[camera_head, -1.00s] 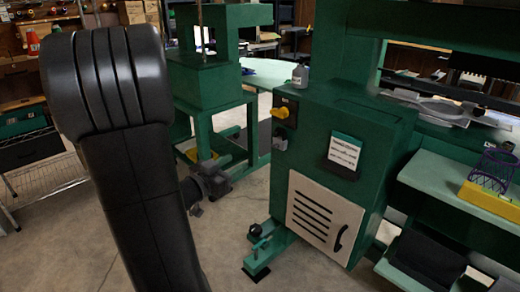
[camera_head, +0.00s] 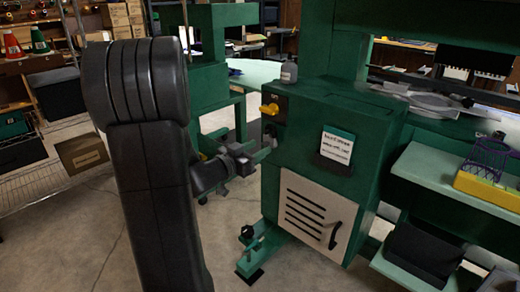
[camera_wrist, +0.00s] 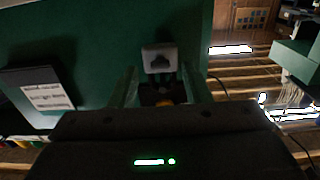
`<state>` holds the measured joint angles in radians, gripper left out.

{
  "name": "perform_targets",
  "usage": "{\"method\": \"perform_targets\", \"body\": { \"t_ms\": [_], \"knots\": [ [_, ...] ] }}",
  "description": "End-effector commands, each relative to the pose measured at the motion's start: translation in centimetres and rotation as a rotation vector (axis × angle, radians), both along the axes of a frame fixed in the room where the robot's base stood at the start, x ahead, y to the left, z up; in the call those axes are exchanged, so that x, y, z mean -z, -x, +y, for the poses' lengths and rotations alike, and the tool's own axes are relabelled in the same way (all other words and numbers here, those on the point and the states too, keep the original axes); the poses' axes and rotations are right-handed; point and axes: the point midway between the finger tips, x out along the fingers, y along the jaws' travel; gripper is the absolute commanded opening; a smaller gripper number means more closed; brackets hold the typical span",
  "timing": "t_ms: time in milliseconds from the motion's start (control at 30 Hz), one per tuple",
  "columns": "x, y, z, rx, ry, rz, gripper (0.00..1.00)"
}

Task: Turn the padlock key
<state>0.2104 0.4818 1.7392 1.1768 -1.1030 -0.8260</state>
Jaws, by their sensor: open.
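A green machine cabinet (camera_head: 330,125) carries a yellow rotary switch (camera_head: 270,109) on its front. A small dark-and-grey fitting sits just below the switch (camera_head: 270,131); it may be the padlock with its key, but is too small to tell. In the wrist view a pale square block (camera_wrist: 160,58) with a dark shape on it shows on the green face. My gripper (camera_wrist: 158,74) is open, its two fingers apart on either side of that block's lower part. I cannot tell whether they touch it. A dark part with an orange-yellow patch (camera_wrist: 163,97) shows between the fingers. No key is clearly visible.
A white notice (camera_head: 337,146) hangs on the cabinet. A louvred panel (camera_head: 314,216) with a black handle is below. A grey bottle (camera_head: 289,73) stands on top. Green shelves (camera_head: 445,172) with a yellow-and-purple holder (camera_head: 490,165) are at the right. The floor in front is open.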

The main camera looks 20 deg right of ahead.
Motion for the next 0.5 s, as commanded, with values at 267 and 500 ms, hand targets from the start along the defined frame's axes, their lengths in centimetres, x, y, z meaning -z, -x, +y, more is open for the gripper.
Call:
{"method": "perform_targets", "body": {
  "t_ms": [267, 500],
  "knots": [
    [0.0, -0.7, -1.8, -0.001, 0.000, 0.000, 0.44],
    [0.0, -0.8, -1.8, -0.001, 0.000, 0.000, 0.42]
  ]
}}
